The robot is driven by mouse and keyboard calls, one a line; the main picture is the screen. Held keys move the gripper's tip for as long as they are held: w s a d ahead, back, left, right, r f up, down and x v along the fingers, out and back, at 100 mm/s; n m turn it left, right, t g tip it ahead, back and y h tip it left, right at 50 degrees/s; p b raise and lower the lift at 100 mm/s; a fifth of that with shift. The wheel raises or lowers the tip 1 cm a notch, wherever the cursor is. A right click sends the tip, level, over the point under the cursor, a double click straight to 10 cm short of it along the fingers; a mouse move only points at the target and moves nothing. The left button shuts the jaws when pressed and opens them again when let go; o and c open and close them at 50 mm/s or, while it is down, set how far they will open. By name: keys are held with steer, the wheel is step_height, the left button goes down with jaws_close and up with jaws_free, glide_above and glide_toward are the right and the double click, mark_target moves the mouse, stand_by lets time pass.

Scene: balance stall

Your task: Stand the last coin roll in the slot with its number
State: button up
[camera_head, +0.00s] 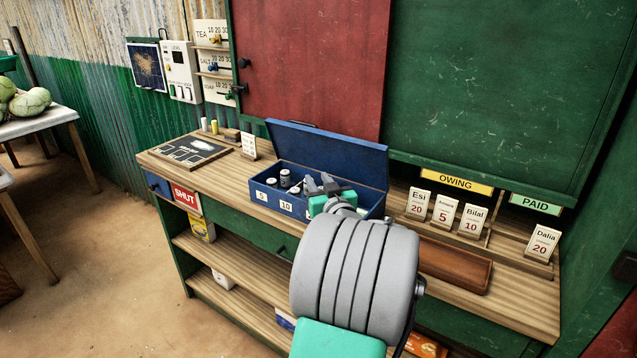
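An open blue box (263,203) stands on the counter with its lid raised at the back. Its front bears number labels, and I can read 5 and 10; the right part is hidden behind my arm. Pale coin rolls with dark ends (285,178) stand in its left and middle parts. My gripper (320,184) is over the right part of the box, its two grey fingers showing a little apart. Whether a coin roll is between them or below them is hidden. The contents of the right part are also hidden.
Name cards (418,204) stand under the OWING sign, with one more under PAID. A brown wooden tray (455,268) lies right of my arm. The raised lid (330,155) bounds the box behind.

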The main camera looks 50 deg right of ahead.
steer(key=o, duration=0.3)
steer(key=shift+o, duration=0.2)
steer(key=shift+r+p, duration=0.25)
steer(key=shift+p, duration=0.1)
steer(key=v, duration=1.2)
steer(key=shift+r+b, duration=0.3)
